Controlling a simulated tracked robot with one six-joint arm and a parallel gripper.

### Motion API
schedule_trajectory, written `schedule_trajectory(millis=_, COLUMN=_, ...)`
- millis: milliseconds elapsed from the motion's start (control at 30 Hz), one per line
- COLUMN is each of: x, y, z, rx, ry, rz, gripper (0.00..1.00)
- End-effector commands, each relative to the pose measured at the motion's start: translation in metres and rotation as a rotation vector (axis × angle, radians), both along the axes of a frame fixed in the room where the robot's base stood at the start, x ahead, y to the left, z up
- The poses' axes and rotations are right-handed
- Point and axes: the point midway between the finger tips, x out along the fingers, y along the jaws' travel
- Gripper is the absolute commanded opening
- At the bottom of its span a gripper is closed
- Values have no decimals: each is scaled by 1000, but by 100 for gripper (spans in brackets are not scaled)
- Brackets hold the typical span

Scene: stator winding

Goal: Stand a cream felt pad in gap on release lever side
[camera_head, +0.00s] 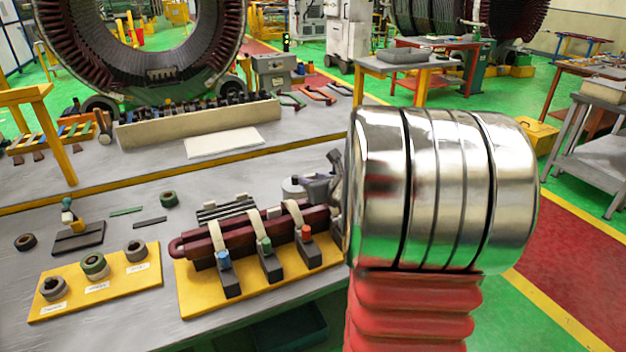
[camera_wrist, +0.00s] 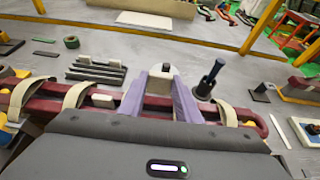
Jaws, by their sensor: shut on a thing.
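My gripper (camera_wrist: 159,98) has two lilac fingers, shut on a pale cream felt pad (camera_wrist: 160,82) over the dark red bars (camera_wrist: 45,88). The pad's lower end and its contact with the bars cannot be made out. Another small cream pad (camera_wrist: 102,100) sits between the bars, left of the fingers. A black-handled lever (camera_wrist: 209,80) stands upright just right of them. In the head view the bars (camera_head: 235,235) lie on a yellow base (camera_head: 195,305), with pale straps over them. Only a little of my gripper (camera_head: 316,186) shows there; my arm hides that end.
A yellow board with rings (camera_head: 95,283) is at left.

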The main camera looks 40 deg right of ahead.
Motion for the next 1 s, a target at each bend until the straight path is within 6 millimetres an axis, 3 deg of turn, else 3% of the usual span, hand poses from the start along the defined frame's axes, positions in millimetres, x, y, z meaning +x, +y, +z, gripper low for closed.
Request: schedule_trajectory(millis=1000, x=1, y=1, z=-41, rx=2, ry=0, rz=1, gripper=6)
